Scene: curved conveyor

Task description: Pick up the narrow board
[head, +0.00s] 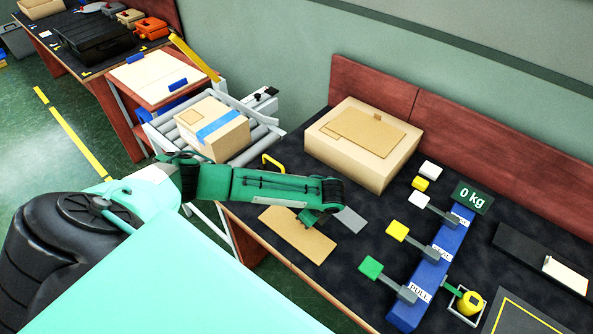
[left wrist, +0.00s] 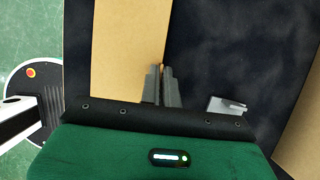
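A flat tan board (head: 303,243) lies on the dark table near its front edge. My left arm reaches over it from the left and covers its back part. The board (left wrist: 128,45) also shows in the left wrist view, left of centre. My left gripper (left wrist: 163,72) points down at the board's right edge, its two fingers almost together. No object shows clearly held between them; whether the tips touch the board cannot be told. In the head view the left gripper (head: 310,215) is mostly hidden below the wrist. My right gripper is not in view.
A small grey plate (head: 350,219) lies right of the board. A large tan box (head: 340,160) stands behind. A blue rail with coloured push levers (head: 420,285) stands at the right. A roller conveyor (head: 240,150) carries a taped carton (head: 211,140) at the left.

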